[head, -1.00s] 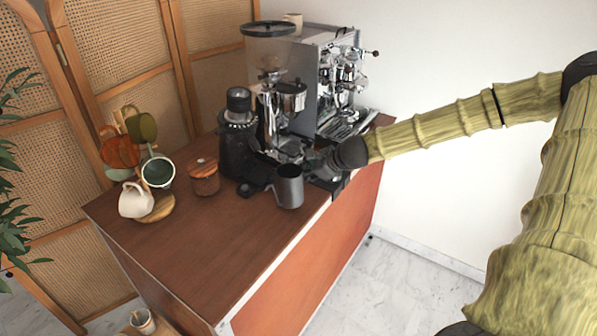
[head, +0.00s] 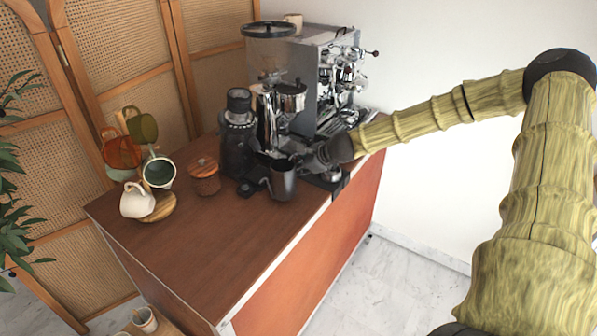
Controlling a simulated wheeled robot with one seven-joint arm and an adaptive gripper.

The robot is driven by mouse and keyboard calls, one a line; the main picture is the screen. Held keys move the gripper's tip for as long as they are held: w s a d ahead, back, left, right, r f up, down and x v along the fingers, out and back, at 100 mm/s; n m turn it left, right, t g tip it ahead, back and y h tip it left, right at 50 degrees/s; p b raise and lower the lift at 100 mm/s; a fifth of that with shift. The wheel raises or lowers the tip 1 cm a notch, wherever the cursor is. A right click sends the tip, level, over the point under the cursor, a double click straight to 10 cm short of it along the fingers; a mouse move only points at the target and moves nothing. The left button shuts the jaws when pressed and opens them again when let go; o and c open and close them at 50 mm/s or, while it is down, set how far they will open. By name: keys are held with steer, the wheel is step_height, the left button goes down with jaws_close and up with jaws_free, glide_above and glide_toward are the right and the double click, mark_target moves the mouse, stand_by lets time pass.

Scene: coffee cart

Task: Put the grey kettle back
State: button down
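The grey kettle (head: 283,183) looks like a small dark-grey metal pitcher with an open top. It is upright near the cart's back right, in front of the grinder and espresso machine. My gripper (head: 299,166) reaches in from the right and is at the kettle's upper right side. It appears shut on the kettle; the fingertips are dark and partly hidden. I cannot tell whether the kettle's base touches the surface or is slightly above it.
The black grinder (head: 238,135) and the espresso machine (head: 318,75) stand close behind the kettle. A wooden-lidded canister (head: 205,177), a white mug (head: 136,201) and a mug tree with several cups are at the left. The brown cart top (head: 215,245) is clear in front.

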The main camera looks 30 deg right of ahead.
steer(key=shift+f, duration=1.1)
steer(key=shift+f, duration=0.1)
steer(key=c, duration=1.4)
jaws_free()
steer(key=shift+o, duration=0.2)
steer(key=shift+d, duration=0.1)
steer(key=shift+v, duration=0.8)
steer(key=p+v, duration=0.1)
steer(key=v, duration=0.9)
steer(key=shift+s, duration=0.15)
